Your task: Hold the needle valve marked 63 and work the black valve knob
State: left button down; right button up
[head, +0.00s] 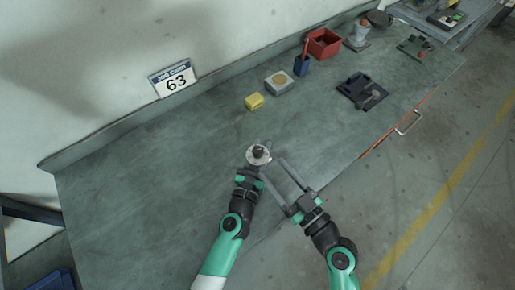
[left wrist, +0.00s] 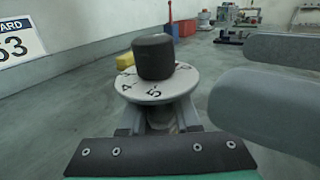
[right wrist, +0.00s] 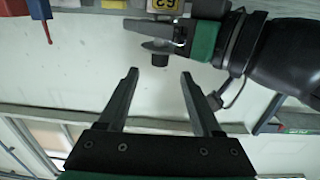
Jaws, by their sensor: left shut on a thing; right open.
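The needle valve has a pale numbered dial (left wrist: 157,86) with a black knob (left wrist: 153,56) upright on top. In the head view the knob (head: 258,150) sits above the bench. My left gripper (head: 256,168) is shut on the valve body below the dial; the body is mostly hidden. My right gripper (head: 272,167) is open, its two fingers to the right of the valve. In the right wrist view the knob (right wrist: 160,59) appears between the fingertips, apart from both.
A job card reading 63 (head: 174,79) stands at the wall. A yellow block (head: 254,101), a grey box (head: 279,83), a blue holder (head: 302,65), a red bin (head: 323,43) and a dark tray (head: 359,92) stand farther back. The bench's left side is clear.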

aim_at(261, 155)
jog(key=x, duration=0.8)
jog(key=shift+w, duration=0.15)
grip_shut()
